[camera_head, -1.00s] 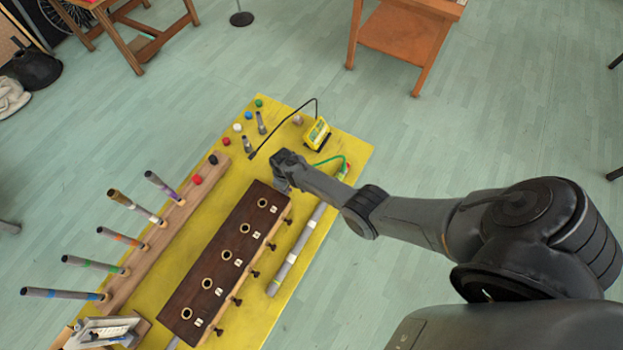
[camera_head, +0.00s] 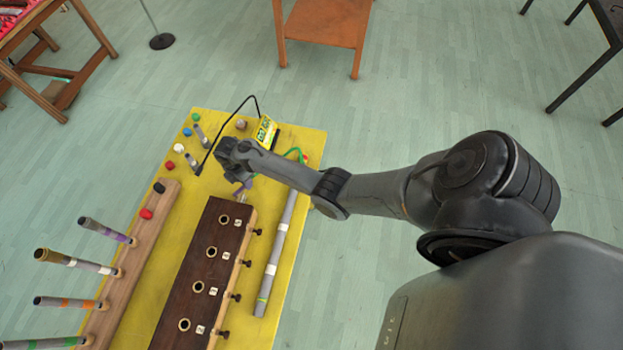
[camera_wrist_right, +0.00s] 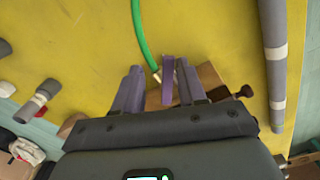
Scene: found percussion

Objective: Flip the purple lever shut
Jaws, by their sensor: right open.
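The purple lever (camera_wrist_right: 168,78) shows in the right wrist view between the two fingers of my right gripper (camera_wrist_right: 160,82), nearer the right finger. I cannot tell whether a finger touches it. In the head view the lever (camera_head: 243,187) is a small purple piece just below my right gripper (camera_head: 236,172), at the far end of the dark wooden block (camera_head: 205,262). My right gripper is open and points down over that end. It partly hides the end of the block. My left gripper is not in view.
A yellow board (camera_head: 297,155) carries everything. A grey tube (camera_head: 275,255) lies right of the block, beside its black knobs. A wooden rack (camera_head: 122,260) with upright tubes stands to the left. A yellow device (camera_head: 266,130), its cables and small caps lie beyond the gripper.

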